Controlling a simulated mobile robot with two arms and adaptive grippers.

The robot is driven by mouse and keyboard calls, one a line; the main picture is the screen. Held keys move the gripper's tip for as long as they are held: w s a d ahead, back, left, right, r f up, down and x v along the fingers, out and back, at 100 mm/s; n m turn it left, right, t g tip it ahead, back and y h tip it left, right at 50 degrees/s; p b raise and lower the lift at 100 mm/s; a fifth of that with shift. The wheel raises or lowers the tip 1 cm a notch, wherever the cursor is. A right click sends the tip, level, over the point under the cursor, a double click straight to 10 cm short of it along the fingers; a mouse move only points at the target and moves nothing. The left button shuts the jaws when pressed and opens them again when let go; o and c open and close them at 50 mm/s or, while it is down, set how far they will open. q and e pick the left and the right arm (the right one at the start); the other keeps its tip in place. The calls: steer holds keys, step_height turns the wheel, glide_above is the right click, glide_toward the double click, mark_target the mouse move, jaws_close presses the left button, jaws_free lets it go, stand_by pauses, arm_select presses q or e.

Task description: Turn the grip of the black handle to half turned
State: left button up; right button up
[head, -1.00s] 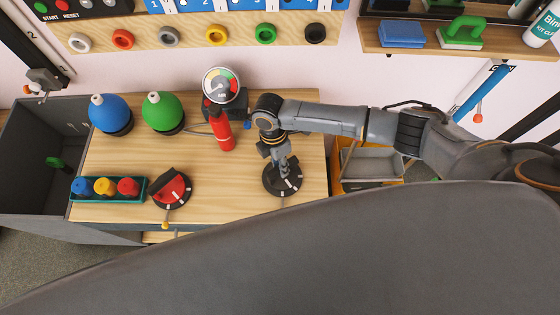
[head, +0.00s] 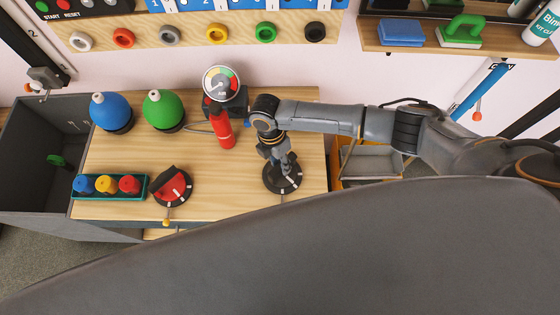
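The black handle (head: 270,184) is a round black dial with pale marks, at the front right of the wooden worktop. My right gripper (head: 285,168) points down onto its middle from above. The fingers look closed around the raised grip, which they mostly hide. The grip's exact angle is hard to read. My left gripper is not in view.
A teal tray (head: 146,190) holds red, yellow and blue knobs. A red cylinder (head: 223,131), a gauge (head: 222,84) and green (head: 163,110) and blue (head: 110,112) bulbs stand behind.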

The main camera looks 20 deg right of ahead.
steer(key=shift+o, duration=0.7)
steer(key=shift+r, duration=0.2)
step_height(320, 180, up, 11)
steer(key=w+a, duration=0.1)
steer(key=w, duration=0.1)
steer(key=shift+r, duration=0.2)
steer(key=shift+a, duration=0.1)
